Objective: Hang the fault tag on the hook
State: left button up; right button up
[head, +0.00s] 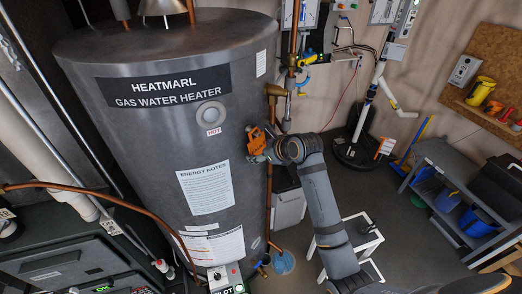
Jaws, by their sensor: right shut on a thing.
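My right gripper (262,152) reaches in from the lower right, in front of the right side of the grey water heater (150,110). It is shut on a small orange piece (256,139), which looks like the fault tag; the tag shows just left of and above the fingers. The fingers are small and partly covered by the tag. I cannot tell whether the tag touches the heater or the copper pipe beside it. I cannot make out the hook clearly. My left gripper is not in view.
A copper pipe (270,195) runs down the heater's right side, with valves (301,82) above. A white stool (352,243) stands below my right arm. A grey shelf cart (455,190) with blue bins is at right. Grey floor is clear between them.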

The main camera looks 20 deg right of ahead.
jog(key=o, duration=1.1)
jog(key=v, duration=1.2)
